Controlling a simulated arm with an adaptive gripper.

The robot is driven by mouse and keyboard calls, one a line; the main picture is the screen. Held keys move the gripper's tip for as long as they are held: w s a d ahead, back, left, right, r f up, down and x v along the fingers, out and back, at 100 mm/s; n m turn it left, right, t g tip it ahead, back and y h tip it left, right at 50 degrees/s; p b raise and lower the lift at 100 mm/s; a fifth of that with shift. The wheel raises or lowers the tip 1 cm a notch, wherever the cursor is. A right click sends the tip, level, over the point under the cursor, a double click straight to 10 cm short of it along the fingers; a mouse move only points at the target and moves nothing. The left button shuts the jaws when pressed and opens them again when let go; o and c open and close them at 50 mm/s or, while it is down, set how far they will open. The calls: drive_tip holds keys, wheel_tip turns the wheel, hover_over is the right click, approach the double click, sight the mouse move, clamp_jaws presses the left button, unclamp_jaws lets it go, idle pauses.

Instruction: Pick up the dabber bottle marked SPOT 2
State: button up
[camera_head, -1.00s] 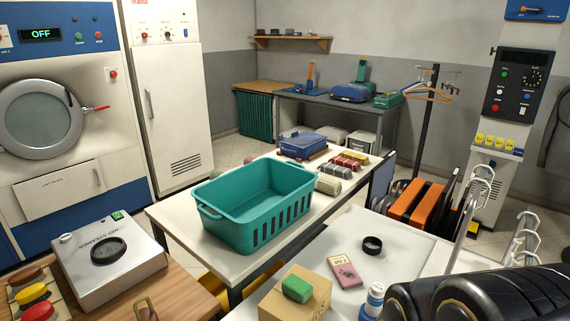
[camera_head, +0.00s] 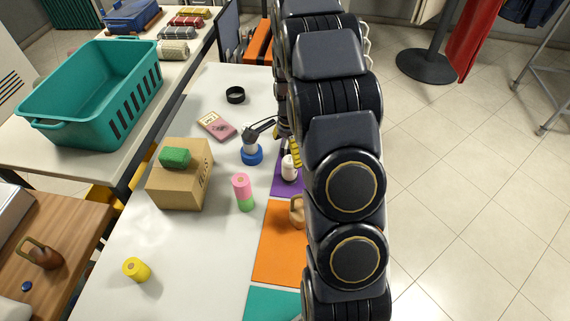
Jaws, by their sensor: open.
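The bottles stand on the white table, but no SPOT 2 marking is readable in this view. A bottle with a blue base (camera_head: 252,155) stands at the middle of the table; its upper part is partly covered by dark gripper parts. A small white bottle (camera_head: 289,167) stands on a purple mat (camera_head: 287,187) just left of my arm. My gripper (camera_head: 258,132) is open, its dark fingers reaching left from behind my arm, at or just above the blue-based bottle. I cannot tell whether they touch. The rest of my gripper is hidden by my arm.
An orange mat (camera_head: 275,245) lies in front. A teal basket (camera_head: 75,110) stands left.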

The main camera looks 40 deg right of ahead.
sight(290, 168)
drive_tip(key=shift+w+d+f+m, duration=0.15)
drive_tip(key=shift+d+f+m, duration=0.3)
drive_tip(key=shift+f, duration=0.45)
wheel_tip(290, 168, down, 7)
drive_tip(key=shift+w+d+f, duration=0.1)
drive_tip(key=shift+w+f, duration=0.05)
drive_tip(key=c, duration=1.2)
